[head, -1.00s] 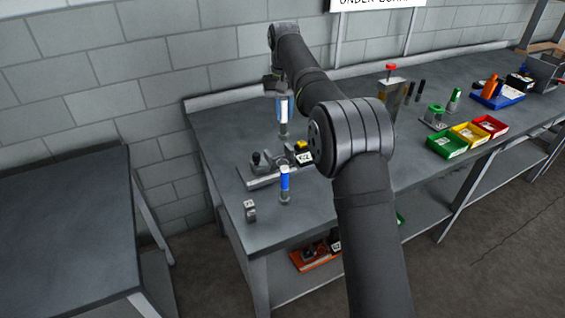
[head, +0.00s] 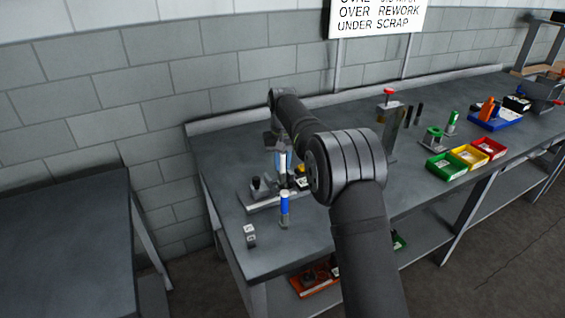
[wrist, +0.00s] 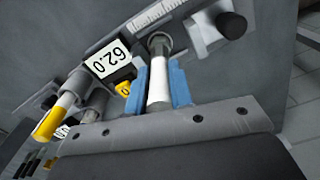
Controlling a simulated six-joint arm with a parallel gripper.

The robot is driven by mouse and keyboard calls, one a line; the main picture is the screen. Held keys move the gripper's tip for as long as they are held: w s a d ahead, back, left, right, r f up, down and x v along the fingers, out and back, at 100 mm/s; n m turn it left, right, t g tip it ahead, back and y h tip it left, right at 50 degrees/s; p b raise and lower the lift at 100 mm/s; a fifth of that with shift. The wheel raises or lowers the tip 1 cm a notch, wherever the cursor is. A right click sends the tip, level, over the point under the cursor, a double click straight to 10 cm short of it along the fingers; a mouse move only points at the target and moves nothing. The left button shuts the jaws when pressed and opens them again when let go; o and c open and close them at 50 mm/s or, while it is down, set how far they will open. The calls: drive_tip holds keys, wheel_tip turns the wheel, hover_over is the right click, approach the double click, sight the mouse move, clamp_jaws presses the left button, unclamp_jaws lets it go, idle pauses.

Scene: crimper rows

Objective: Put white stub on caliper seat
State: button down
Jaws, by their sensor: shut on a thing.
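My gripper (wrist: 160,84) has blue fingers and is shut on the white stub (wrist: 158,80), a white cylinder with a grey far end. In the head view my gripper (head: 283,161) is low over the caliper (head: 266,203), partly hidden by my arm. In the wrist view the stub's grey end points at the caliper (wrist: 150,14), beside its ruled scale. I cannot tell whether it touches the seat. A dark knob (wrist: 231,25) stands on a pale block to the right. A display reading 62.0 (wrist: 108,59) is to the left.
A blue-banded cylinder (head: 284,209) stands upright in front of the caliper. A small grey block (head: 250,236) is near the bench's left end. A yellow-ended cylinder (wrist: 54,117) shows at lower left in the wrist view. Green, yellow and red bins (head: 467,156) stand further right.

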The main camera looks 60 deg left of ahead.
drive_tip(key=c, duration=1.7)
unclamp_jaws()
drive_tip(key=shift+f, duration=0.15)
drive_tip(key=o, duration=0.4)
wheel_tip(320, 180, up, 12)
drive_tip(key=shift+r, duration=0.2)
wheel_tip(320, 180, down, 12)
drive_tip(key=shift+r, duration=1.35)
